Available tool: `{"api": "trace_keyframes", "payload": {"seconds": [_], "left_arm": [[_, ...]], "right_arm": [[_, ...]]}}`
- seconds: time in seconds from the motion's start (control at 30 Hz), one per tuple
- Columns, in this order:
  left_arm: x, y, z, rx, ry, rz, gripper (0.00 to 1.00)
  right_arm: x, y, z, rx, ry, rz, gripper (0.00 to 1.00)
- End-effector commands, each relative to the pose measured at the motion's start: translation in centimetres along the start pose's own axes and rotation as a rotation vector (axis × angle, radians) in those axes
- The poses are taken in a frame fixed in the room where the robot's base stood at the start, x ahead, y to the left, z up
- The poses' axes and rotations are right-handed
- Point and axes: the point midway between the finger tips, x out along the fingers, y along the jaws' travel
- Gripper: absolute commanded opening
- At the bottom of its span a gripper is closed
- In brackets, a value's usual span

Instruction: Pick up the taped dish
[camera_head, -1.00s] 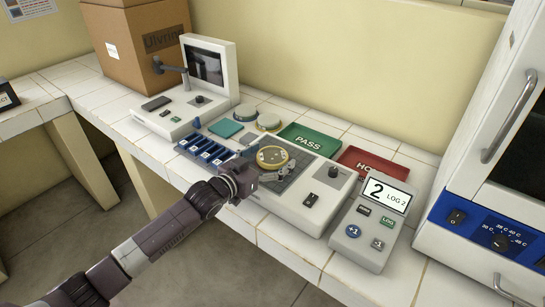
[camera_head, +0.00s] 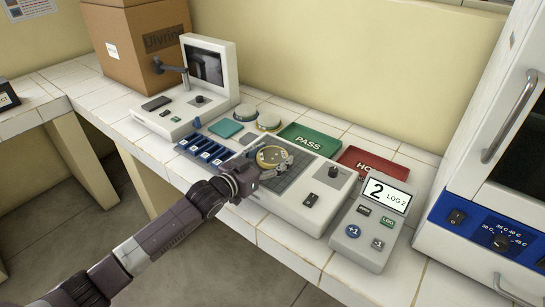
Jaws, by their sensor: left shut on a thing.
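A round dish with a yellowish rim (camera_head: 272,155) is over the dark gridded plate of a grey-white device in the middle of the counter. My left gripper (camera_head: 274,163) reaches in from the left and is shut on this dish, its fingers at the dish's near and right sides. Whether the dish touches the plate or is just above it I cannot tell. Tape on it is too small to make out. Two more round dishes (camera_head: 269,121) (camera_head: 245,112) stand at the back, beside a teal square pad. My right gripper is not in view.
A green PASS tray (camera_head: 309,139) and a red HOLD tray (camera_head: 366,161) lie behind the gridded device (camera_head: 312,205). A LOG counter (camera_head: 368,226) and a blue-white incubator (camera_head: 495,170) stand right. A blue slotted rack (camera_head: 203,151), screen device and cardboard box (camera_head: 135,45) are left.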

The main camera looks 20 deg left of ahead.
Motion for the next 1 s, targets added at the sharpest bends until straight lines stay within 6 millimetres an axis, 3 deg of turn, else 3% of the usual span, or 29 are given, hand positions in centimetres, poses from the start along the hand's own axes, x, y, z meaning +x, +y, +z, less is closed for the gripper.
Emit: {"api": "trace_keyframes", "payload": {"seconds": [0.27,0.73,1.0], "left_arm": [[-0.4,-0.1,-3.0,0.002,0.008,0.001,0.37],[-2.3,0.0,-15.5,0.003,0.009,0.001,0.37],[-2.9,0.0,-19.1,0.001,0.004,0.002,0.37]], "right_arm": [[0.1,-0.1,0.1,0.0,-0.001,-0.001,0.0],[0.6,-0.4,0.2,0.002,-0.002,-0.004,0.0],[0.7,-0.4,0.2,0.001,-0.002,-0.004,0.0]]}}
